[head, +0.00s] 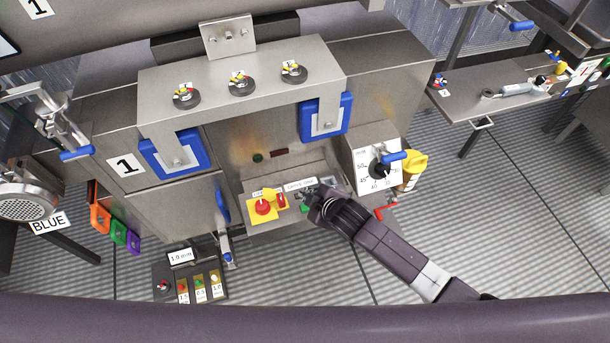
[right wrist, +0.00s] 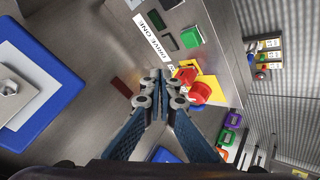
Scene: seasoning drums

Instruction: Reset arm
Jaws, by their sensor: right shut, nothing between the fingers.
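My right gripper (head: 312,195) reaches in from the lower right to the control panel at the front of the steel machine. In the right wrist view its fingers (right wrist: 161,82) are shut together and empty. They are near a red knob on a yellow plate (right wrist: 208,88); I cannot tell whether they touch anything. The same red knob (head: 263,208) shows in the head view just left of the gripper. A green button (right wrist: 191,37) and a label reading "DRIVE ONE" (right wrist: 152,38) are on the panel. My left gripper is not in view.
A dial with a blue handle (head: 380,170) and a yellow bottle (head: 412,170) are right of the panel. Open floor (head: 475,210) lies to the right.

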